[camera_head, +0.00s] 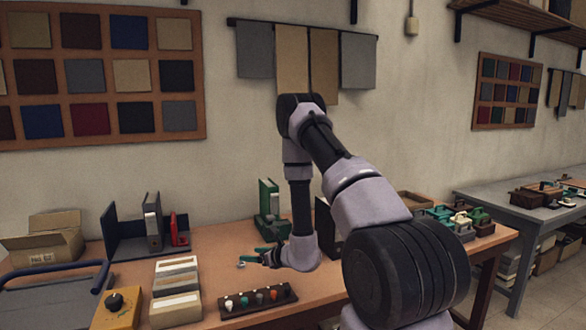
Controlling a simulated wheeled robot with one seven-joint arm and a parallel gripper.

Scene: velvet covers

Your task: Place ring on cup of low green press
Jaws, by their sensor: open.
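My gripper (255,258) is low over the middle of the wooden table, pointing left, its jaws open. A small pale item (241,265) is by the fingertips; it is too small to tell whether it is the ring. A tall dark-green upright piece on a green base (268,212) stands behind my gripper. I cannot tell which green thing is the low green press, and no cup is clear.
A dark rack with several small coloured knobs (258,299) lies near the front. Left of it are a stack of pale boxes (176,290) and a yellow box with a black knob (117,306). Grey and red upright pieces (152,224) stand at the back left.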

